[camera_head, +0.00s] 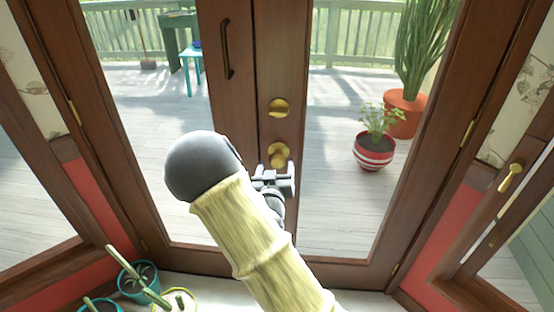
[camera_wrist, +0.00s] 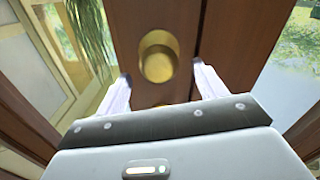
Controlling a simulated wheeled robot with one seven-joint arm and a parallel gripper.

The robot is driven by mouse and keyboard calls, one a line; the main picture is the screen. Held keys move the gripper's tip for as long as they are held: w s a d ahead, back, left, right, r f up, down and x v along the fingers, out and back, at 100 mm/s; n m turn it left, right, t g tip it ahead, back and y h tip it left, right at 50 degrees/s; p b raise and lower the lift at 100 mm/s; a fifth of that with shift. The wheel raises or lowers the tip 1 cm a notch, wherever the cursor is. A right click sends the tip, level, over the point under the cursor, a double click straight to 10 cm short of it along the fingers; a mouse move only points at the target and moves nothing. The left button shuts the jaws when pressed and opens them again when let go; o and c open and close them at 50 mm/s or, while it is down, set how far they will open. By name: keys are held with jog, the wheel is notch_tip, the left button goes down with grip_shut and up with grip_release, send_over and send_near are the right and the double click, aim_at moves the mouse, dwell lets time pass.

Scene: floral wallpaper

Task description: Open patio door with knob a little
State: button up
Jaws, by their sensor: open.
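The patio door is a pair of brown wooden leaves with large glass panes, and they meet near the middle of the head view. The right leaf (camera_head: 285,60) carries a brass knob (camera_head: 279,153) with a round brass fitting (camera_head: 279,108) above it. My gripper (camera_head: 279,172) is just in front of the lower knob, and its fingers partly cover it. In the wrist view, the two pale fingers of my gripper (camera_wrist: 160,85) are spread apart, with brass hardware (camera_wrist: 158,56) beyond and between them. I cannot tell whether either finger touches the knob. Both leaves look shut.
The left leaf has a dark vertical handle (camera_head: 227,48). Potted plants (camera_head: 139,281) stand on the floor at the lower left. A side window with a brass handle (camera_head: 510,178) is at the right. Beyond the glass, a striped pot (camera_head: 374,151) stands on the deck.

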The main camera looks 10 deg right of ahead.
aim_at(277, 163)
jog(key=x, duration=0.4)
jog(key=c, duration=1.4)
